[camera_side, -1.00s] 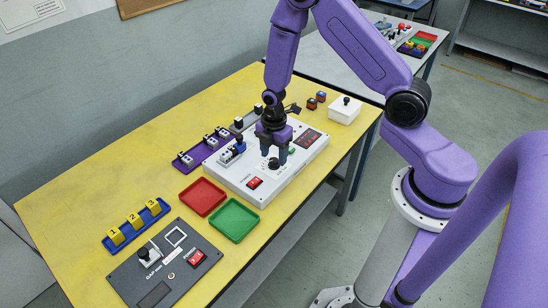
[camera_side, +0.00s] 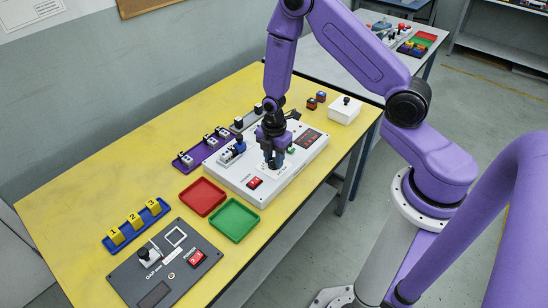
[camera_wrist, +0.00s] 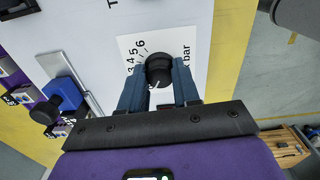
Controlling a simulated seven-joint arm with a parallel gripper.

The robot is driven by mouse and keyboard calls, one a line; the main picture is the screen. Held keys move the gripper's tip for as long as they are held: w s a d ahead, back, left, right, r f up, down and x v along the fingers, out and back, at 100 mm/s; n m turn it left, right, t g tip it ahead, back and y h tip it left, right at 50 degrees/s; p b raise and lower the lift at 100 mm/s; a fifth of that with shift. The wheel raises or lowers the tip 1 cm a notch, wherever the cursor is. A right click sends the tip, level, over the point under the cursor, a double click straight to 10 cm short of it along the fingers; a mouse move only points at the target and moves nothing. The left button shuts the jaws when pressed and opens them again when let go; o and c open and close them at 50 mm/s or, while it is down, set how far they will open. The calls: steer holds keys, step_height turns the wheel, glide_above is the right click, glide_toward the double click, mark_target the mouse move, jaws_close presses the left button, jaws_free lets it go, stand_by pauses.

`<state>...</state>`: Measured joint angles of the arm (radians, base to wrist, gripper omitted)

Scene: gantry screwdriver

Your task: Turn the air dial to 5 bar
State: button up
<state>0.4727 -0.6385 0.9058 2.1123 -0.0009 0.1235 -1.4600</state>
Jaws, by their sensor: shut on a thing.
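The air dial (camera_wrist: 158,70) is a round black knob on a white scale label marked with numbers up to 6 and "bar", seen in the wrist view. A white pointer line shows on the knob's lower left, and the lower numbers are partly hidden. My gripper (camera_wrist: 158,84) is shut on the dial, with one blue-grey finger on each side of it. In the side view my gripper (camera_side: 274,160) points down over the white panel (camera_side: 234,182) and hides most of the dial.
A blue block with a black knob (camera_wrist: 58,100) stands left of the dial. Red (camera_side: 203,197) and green (camera_side: 235,221) trays lie in front. A white box (camera_side: 345,111) stands at the back right.

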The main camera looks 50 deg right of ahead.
steer(key=shift+m, duration=0.3)
steer(key=m, duration=0.4)
steer(key=shift+m, duration=0.3)
steer(key=m, duration=0.4)
steer(key=shift+m, duration=0.3)
steer(key=m, duration=0.9)
steer(key=shift+m, duration=0.3)
steer(key=o, duration=1.1)
steer(key=shift+c, duration=0.2)
